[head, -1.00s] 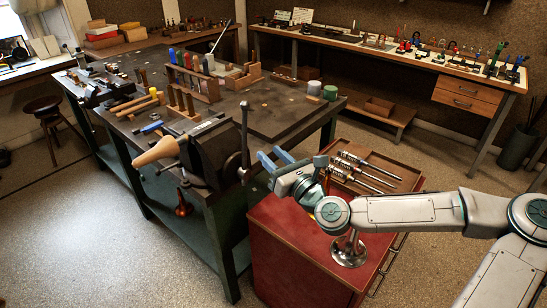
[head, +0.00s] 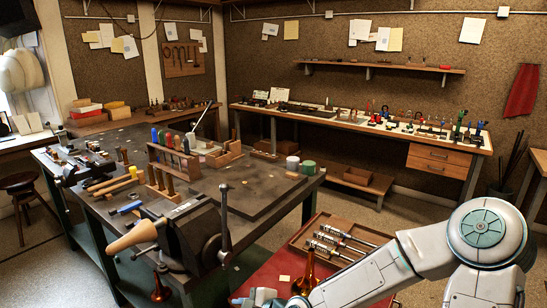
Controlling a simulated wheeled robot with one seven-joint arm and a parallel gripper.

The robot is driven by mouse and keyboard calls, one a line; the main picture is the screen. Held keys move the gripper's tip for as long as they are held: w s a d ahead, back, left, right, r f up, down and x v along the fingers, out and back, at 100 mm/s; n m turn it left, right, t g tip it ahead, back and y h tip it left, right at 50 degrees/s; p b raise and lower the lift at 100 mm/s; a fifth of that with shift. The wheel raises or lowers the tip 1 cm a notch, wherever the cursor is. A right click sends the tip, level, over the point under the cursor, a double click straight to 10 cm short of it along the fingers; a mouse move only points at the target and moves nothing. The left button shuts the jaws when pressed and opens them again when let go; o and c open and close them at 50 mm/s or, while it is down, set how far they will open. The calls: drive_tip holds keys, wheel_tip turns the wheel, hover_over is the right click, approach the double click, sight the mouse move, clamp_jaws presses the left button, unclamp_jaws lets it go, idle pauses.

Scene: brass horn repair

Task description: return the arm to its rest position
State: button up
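My arm (head: 375,275) comes in from the lower right, bent at a large rounded joint, and reaches left over the red cabinet. My gripper (head: 243,300) shows only in part at the bottom edge, low over the red cabinet top (head: 268,273). Its fingertips are mostly cut off, so I cannot tell whether it is open or shut, or whether it holds anything.
A brass horn bell (head: 307,272) stands on the cabinet close to my arm. A wooden tray (head: 300,240) of valve parts lies behind it. The dark workbench (head: 245,205) with a vise (head: 190,240) stands at left. Open floor (head: 350,208) lies beyond the cabinet.

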drive_tip(key=s+d+f+n+g+h, duration=0.2)
drive_tip(key=s+d+n+h, duration=0.2)
drive_tip(key=d+n+h, duration=0.7)
drive_tip(key=s+d+r+n, duration=0.2)
drive_tip(key=s+d+r, duration=0.4)
drive_tip(key=r, duration=0.2)
drive_tip(key=s+d+r+n+y, duration=0.1)
drive_tip(key=s+d+r+n, duration=0.2)
drive_tip(key=s+d+r, duration=0.3)
wheel_tip(320, 180, up, 2)
drive_tip(key=shift+s+d+r+g, duration=0.25)
drive_tip(key=shift+s+g, duration=0.15)
drive_tip(key=shift+s, duration=0.15)
